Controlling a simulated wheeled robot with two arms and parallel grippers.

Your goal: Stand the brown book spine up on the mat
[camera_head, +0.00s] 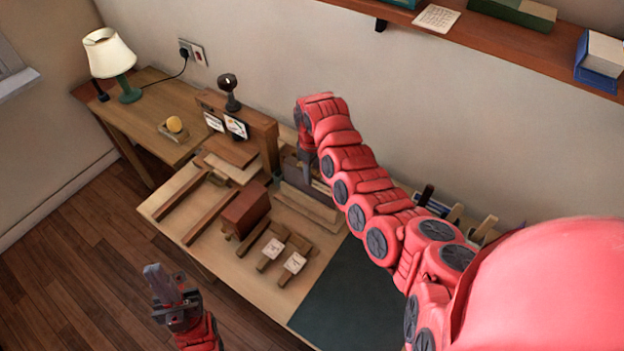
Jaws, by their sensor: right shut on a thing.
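A dark teal mat (352,298) lies bare at the front right of the wooden table. A reddish-brown, book-like block (246,208) sits among wooden pieces left of the mat; I cannot tell for sure that it is the brown book. My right gripper (304,153) points down over the wooden holder at the back of the table. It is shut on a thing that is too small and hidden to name. My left gripper (160,283) is off the table's front left edge, over the floor, apart from everything. Whether its fingers are open is unclear.
Wooden strips and two small blocks with white labels (272,247) crowd the table left of the mat. A wooden stand with a dark lamp-like object (230,92) rises behind. My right arm hides part of the back right. A shelf (480,40) runs along the wall.

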